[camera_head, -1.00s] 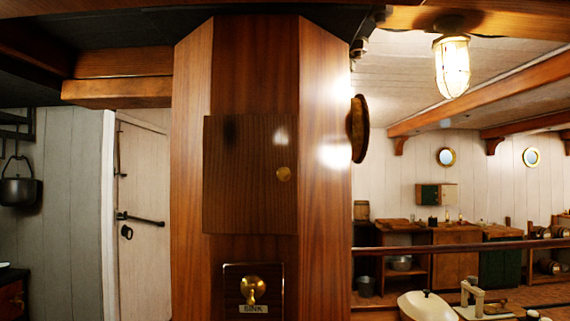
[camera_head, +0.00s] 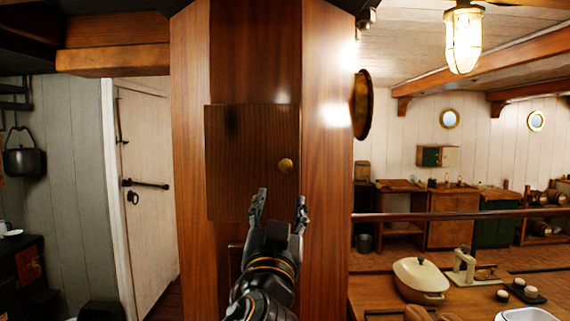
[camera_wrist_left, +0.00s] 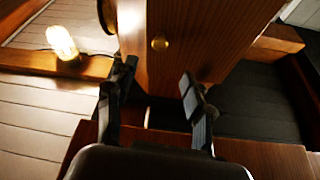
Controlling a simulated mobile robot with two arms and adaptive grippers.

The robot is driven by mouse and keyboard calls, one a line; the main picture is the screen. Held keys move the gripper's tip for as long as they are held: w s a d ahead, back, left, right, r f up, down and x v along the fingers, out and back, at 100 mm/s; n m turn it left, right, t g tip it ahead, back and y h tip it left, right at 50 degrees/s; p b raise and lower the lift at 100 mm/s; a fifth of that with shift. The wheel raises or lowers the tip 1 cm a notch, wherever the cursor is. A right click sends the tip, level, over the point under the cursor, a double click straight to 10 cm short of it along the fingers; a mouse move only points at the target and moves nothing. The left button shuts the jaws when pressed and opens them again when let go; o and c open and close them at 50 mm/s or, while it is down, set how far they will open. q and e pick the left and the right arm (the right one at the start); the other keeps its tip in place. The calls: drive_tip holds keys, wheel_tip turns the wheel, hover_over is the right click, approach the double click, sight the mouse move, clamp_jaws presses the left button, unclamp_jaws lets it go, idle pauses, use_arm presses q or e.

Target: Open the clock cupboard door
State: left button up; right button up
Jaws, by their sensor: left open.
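The clock cupboard door (camera_head: 245,150) is a dark wooden panel on the front of a wooden column, and it looks shut. Its round brass knob (camera_head: 285,165) sits near the right edge of the door. The knob also shows in the left wrist view (camera_wrist_left: 159,43), beyond the fingertips. My left gripper (camera_head: 282,200) is open and empty, just below the knob and apart from it as far as I can tell. Its two fingers also show in the left wrist view (camera_wrist_left: 157,82). My right gripper is not in view.
A round brass-rimmed object (camera_head: 361,104) sticks out from the column's right side. A white door (camera_head: 147,190) is at left.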

sight(285, 169)
use_arm(q)
drive_tip(key=p+x, duration=0.6)
drive_tip(key=x, duration=0.5)
drive_tip(key=shift+w+r, duration=0.1)
drive_tip(key=shift+w, duration=0.45)
clamp_jaws()
